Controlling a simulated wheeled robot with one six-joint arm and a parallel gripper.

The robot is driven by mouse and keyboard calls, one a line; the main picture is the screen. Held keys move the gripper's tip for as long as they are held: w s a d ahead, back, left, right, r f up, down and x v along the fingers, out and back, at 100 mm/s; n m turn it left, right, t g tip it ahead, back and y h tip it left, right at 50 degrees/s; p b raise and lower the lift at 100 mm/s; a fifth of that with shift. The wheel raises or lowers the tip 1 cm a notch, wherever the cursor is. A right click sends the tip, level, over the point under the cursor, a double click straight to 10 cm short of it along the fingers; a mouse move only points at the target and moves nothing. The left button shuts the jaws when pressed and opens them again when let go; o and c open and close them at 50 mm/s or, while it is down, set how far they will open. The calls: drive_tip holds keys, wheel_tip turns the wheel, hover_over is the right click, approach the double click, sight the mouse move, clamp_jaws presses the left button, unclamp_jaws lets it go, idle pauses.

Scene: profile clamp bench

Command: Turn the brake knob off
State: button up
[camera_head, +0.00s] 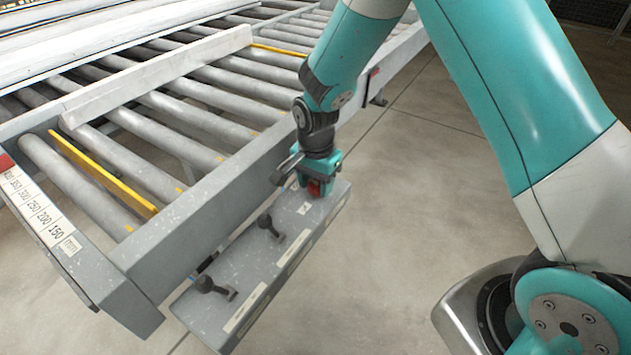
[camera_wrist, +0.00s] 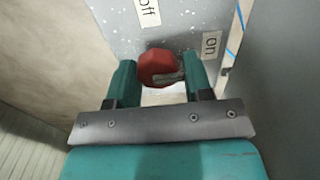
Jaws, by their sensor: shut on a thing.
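The brake knob (camera_wrist: 160,67) is red and sits on a grey control box (camera_head: 235,275) beside the roller bench. In the wrist view it lies between the two teal fingers of my gripper (camera_wrist: 162,82), which is shut on it. An "off" label (camera_wrist: 148,12) is above the knob and an "on" label (camera_wrist: 211,45) is to its right. In the head view my gripper (camera_head: 318,188) is at the far end of the box, and only a small red part of the knob shows there.
Two dark levers, a nearer one (camera_head: 212,287) and a farther one (camera_head: 269,226), stand on the same box. The roller bench (camera_head: 225,180) runs along the left, with a long grey bar (camera_head: 160,75) across its rollers. The floor (camera_head: 420,200) to the right is clear.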

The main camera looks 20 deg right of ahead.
sight(316, 183)
drive_tip(key=n, duration=0.8)
drive_tip(key=shift+n, duration=0.4)
drive_tip(key=n, duration=0.4)
drive_tip(key=shift+s, duration=0.1)
drive_tip(key=shift+n, duration=2.4)
drive_tip(key=o, duration=0.9)
drive_tip(key=shift+r, duration=0.15)
wheel_tip(316, 183, up, 17)
drive_tip(key=shift+r+b, duration=0.1)
drive_tip(key=shift+b, duration=0.95)
